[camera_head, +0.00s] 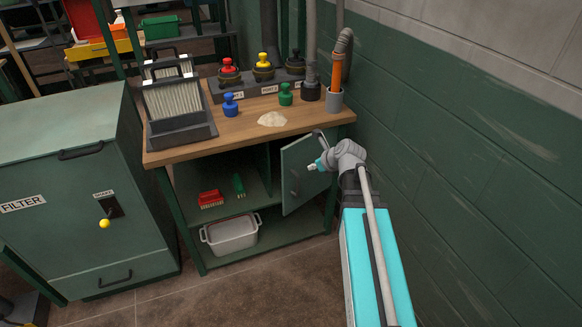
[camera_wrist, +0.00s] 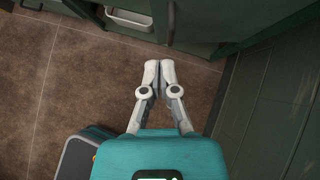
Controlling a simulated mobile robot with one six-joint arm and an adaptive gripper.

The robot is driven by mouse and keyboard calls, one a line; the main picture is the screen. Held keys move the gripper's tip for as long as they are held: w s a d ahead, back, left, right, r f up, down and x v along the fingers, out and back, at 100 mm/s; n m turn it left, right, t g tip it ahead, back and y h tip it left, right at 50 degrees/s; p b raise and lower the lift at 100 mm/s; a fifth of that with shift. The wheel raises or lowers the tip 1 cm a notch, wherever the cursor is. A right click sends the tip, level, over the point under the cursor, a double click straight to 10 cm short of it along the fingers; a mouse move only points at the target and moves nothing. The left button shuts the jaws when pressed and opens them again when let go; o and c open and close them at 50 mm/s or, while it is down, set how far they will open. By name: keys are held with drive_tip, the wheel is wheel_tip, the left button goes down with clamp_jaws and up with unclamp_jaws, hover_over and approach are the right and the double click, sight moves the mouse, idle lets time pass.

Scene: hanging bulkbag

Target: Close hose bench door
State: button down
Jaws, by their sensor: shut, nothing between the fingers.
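The hose bench (camera_head: 163,158) has a wooden top, green legs and an open shelf space below. The dark interior shows left of the door. My gripper (camera_head: 317,167) is in front of the door's upper right part in the head view, and I cannot tell whether it touches. In the wrist view my gripper (camera_wrist: 158,64) has its fingers together, empty, above the brown floor, with green bench parts beyond the tips.
A red brush (camera_head: 210,199) and a green brush (camera_head: 239,185) lie on the shelf, above a white bin (camera_head: 231,233). A filter cabinet (camera_head: 75,190) stands left. A green brick wall (camera_head: 480,150) bounds the right. The floor (camera_head: 240,285) in front is clear.

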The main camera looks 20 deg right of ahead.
drive_tip(key=shift+f, duration=0.1)
drive_tip(key=b, duration=0.7)
approach(287, 168)
drive_tip(key=s+f+x, duration=0.1)
drive_tip(key=x, duration=0.4)
drive_tip(key=shift+w+a, duration=0.25)
drive_tip(key=shift+w, duration=0.75)
drive_tip(key=w+a, duration=0.3)
drive_tip(key=w, duration=0.4)
drive_tip(key=shift+a, duration=0.1)
